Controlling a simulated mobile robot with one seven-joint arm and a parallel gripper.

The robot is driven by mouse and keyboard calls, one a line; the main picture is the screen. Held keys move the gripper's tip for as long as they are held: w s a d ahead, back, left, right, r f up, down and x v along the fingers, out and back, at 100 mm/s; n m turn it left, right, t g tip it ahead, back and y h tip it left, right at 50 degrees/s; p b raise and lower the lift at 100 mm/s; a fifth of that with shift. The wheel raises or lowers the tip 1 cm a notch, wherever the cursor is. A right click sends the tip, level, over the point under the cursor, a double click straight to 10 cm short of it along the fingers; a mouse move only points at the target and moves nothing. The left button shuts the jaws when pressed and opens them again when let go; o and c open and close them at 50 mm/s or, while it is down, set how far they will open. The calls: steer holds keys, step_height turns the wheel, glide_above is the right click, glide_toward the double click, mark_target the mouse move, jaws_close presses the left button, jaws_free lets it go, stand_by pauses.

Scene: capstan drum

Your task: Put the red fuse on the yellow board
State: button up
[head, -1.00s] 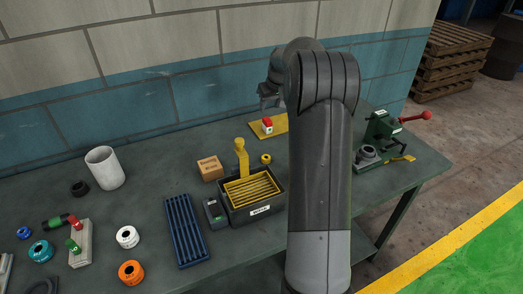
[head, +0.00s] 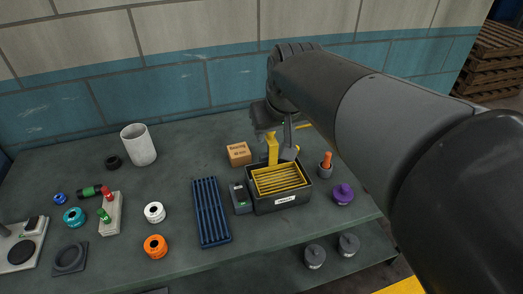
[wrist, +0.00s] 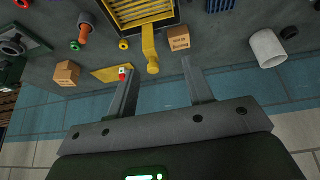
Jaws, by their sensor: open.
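In the wrist view a small red-and-white block (wrist: 123,72), which looks like the red fuse, sits on the yellow board (wrist: 103,74) near its right end. In the head view my arm hides the block, and only a thin sliver of the board (head: 304,126) shows. My gripper (wrist: 160,66) is open with nothing between its fingers. The block appears close beside the left fingertip in the wrist view; I cannot tell the height between them. In the head view my gripper (head: 278,131) is behind the black bin, near the yellow upright post (head: 272,150).
A black bin (head: 262,205) with yellow slats stands at the middle, beside a blue slatted tray (head: 210,212). A cardboard box (head: 239,154) and white cup (head: 138,145) stand farther left. A purple knob (head: 342,194) lies right. The back wall is close behind.

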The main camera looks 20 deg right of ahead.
steer(key=s+a+f, duration=0.2)
steer(key=s+f, duration=0.2)
steer(key=s, duration=0.7)
steer(key=shift+s+a+f, duration=0.15)
steer(key=shift+s+a, duration=0.05)
steer(key=shift+a, duration=0.15)
stand_by(0.5)
